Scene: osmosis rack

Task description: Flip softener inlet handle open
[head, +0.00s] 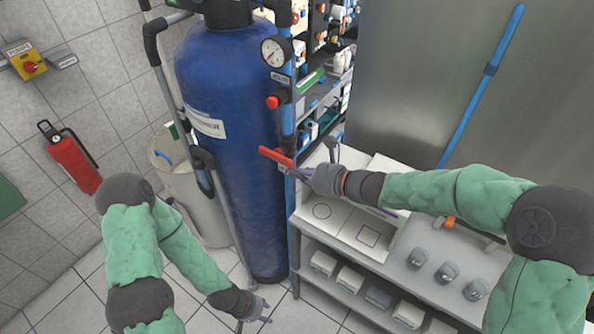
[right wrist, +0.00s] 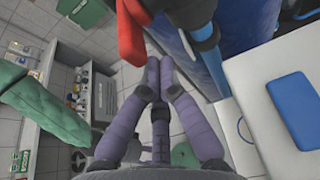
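The red inlet handle (head: 276,157) sits on the blue pipe (head: 287,120) beside the tall blue softener tank (head: 235,110). It points left across the pipe in the head view. In the right wrist view the red handle (right wrist: 131,30) is at the top, left of the pipe, and its far end is cut off. My right gripper (head: 300,172) is just right of the handle in the head view. In the right wrist view its purple fingers (right wrist: 160,70) are together with nothing seen between them; contact with the handle is unclear. My left gripper (head: 264,312) is low near the floor, fingers apart and empty.
A pressure gauge (head: 276,52) and a red knob (head: 273,102) are above the handle. A white bench (head: 425,263) with small items stands at the right. A white bin (head: 195,195) and a fire extinguisher (head: 72,160) are at the left. A long blue pole (head: 480,85) leans behind.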

